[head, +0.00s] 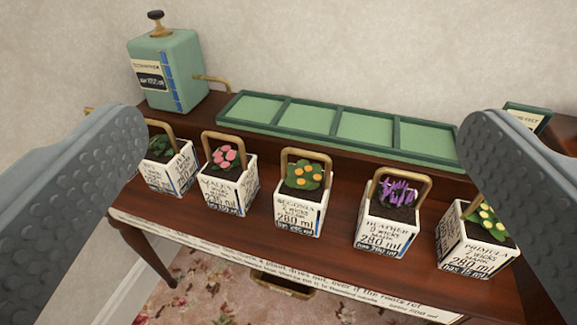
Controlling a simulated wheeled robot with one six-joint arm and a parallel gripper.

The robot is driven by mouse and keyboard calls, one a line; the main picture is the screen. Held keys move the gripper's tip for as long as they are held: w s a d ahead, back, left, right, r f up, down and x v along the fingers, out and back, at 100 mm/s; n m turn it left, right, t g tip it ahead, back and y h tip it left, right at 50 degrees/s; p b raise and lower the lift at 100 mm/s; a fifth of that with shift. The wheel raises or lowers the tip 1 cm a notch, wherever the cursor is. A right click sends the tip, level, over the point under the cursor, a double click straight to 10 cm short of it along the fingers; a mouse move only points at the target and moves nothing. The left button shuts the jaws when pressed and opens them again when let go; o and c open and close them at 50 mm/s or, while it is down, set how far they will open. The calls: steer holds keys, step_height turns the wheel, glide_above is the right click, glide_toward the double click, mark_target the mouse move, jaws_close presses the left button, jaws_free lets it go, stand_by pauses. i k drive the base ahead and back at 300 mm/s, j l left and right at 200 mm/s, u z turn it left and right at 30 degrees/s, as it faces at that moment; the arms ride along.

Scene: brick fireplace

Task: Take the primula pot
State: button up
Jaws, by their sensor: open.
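The primula pot (475,248) is the rightmost in a row of white square pots on the dark wooden table. It has pale yellow flowers, dark soil and a tan arched handle. Its label seems to read "PRIMULA", "2 wicks" and "280 ml". My gripper (305,122) is open and empty, its grey fingers wide apart at the left and right of the view. The right finger hides part of the primula pot's handle and flowers. I cannot tell how far the finger is from the pot.
Left of it stand a heather pot (386,230), an orange-flowered pot (298,212), a pink-flowered pot (230,190) and a leafy pot (172,172). Behind are a green sectioned tray (398,155) and a green tank with tap (166,70). The table's front edge (250,255) lies close before the pots.

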mark_target(471, 240)
steer(key=z, duration=1)
